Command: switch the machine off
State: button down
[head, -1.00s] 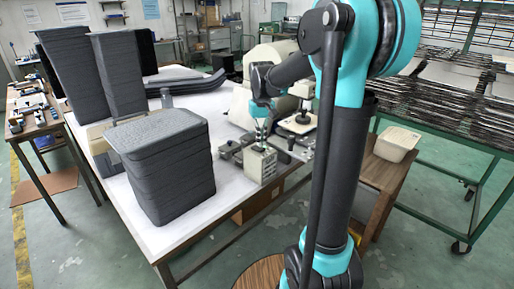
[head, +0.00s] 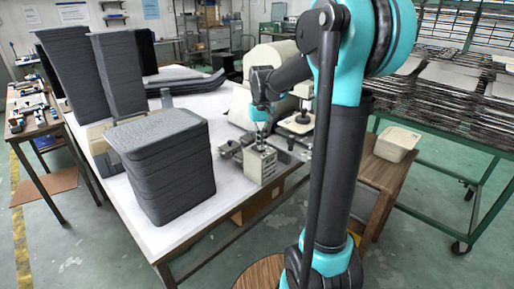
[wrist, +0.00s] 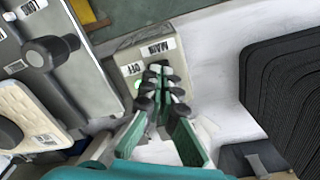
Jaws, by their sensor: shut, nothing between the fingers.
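A small beige switch box (head: 261,168) stands at the right edge of the white table. In the wrist view the switch box (wrist: 128,58) shows the labels MAIN (wrist: 155,48) and OFF (wrist: 133,68), with a small green spot (wrist: 137,85) beside the fingers. My gripper (wrist: 163,82) is shut and empty, its dark fingertips over the box's labelled face. The head view shows my gripper (head: 261,141) just above the box. The fingers hide part of the face, including any switch handle. I cannot tell whether they touch it.
A tall stack of dark trays (head: 168,170) stands left of the box. A cream machine (head: 240,105) is behind it. Metal fixtures (head: 232,147) lie close beside the box. A bin (head: 396,144) sits on a wooden stand at right.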

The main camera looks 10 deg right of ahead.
jog(key=shift+f, duration=0.15)
jog(key=shift+r, duration=3.5)
jog(key=s+d+f+t, duration=0.2)
jog(key=s+f, duration=0.7)
jog(key=s, duration=0.2)
jog(key=s+d+f+m+t, duration=0.1)
jog(key=s+d+f+t, duration=0.1)
jog(key=s+f, duration=0.8)
jog(key=shift+s+f, duration=0.25)
jog(key=shift+s, duration=0.25)
